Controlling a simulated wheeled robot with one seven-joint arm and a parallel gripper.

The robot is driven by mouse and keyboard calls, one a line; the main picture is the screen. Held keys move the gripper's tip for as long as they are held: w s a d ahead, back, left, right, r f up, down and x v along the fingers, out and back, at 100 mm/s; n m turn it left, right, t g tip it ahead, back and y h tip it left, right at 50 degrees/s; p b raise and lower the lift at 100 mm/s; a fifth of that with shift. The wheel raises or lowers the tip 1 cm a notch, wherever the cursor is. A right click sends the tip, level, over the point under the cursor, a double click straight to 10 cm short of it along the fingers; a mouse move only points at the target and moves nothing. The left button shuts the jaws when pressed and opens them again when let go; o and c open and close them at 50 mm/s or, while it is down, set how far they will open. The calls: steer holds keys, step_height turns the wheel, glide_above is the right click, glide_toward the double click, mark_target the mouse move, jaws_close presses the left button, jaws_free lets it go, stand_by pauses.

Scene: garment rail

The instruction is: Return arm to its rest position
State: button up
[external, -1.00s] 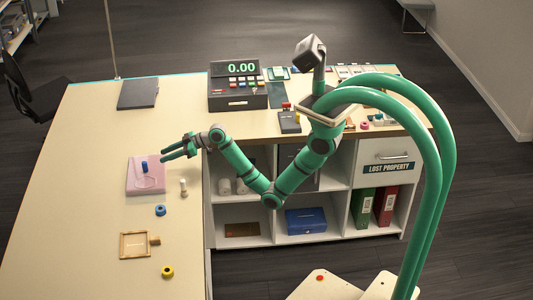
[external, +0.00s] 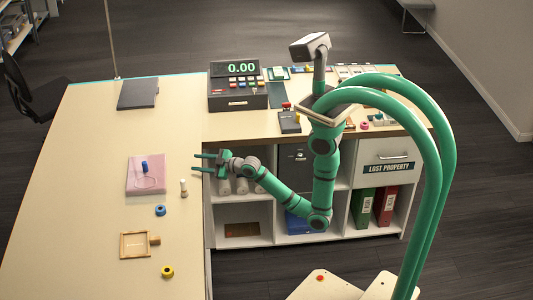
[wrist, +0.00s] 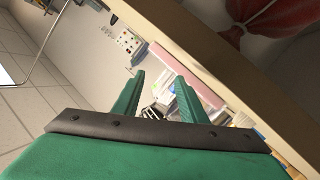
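My gripper (external: 208,164) is at the end of my green arm, near the right edge of the left counter, with its fingers pointing left. Its two green fingers are spread apart with nothing seen between them. They also show apart in the wrist view (wrist: 158,98). My arm is folded at its elbow in front of the shelving under the back counter. The pink pad (external: 146,177) with a blue item (external: 145,166) on it lies on the counter, left of my gripper and apart from it.
A small pale upright piece (external: 183,188) stands near the counter edge below my gripper. A blue ring (external: 160,210), a wooden frame (external: 134,245) and a yellow ring (external: 167,272) lie nearer the front. The till (external: 238,88) stands behind. Open shelves (external: 240,213) lie below the counter.

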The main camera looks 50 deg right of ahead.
steer(key=s+d+f+m+h, duration=0.2)
steer(key=s+d+f, duration=0.3)
steer(key=s+d, duration=0.3)
steer(key=s+d+f+m+h, duration=0.1)
steer(key=s+d+f+m, duration=0.2)
steer(key=s+d+f, duration=0.45)
steer(key=s+d+r+m+h, duration=0.1)
steer(key=s+d+m, duration=0.1)
steer(key=s, duration=0.7)
steer(key=s+d+m+h, duration=0.1)
steer(key=s+d+m, duration=0.2)
steer(key=s, duration=0.7)
steer(key=shift+r+m+h, duration=0.35)
steer(key=shift+m+h, duration=0.05)
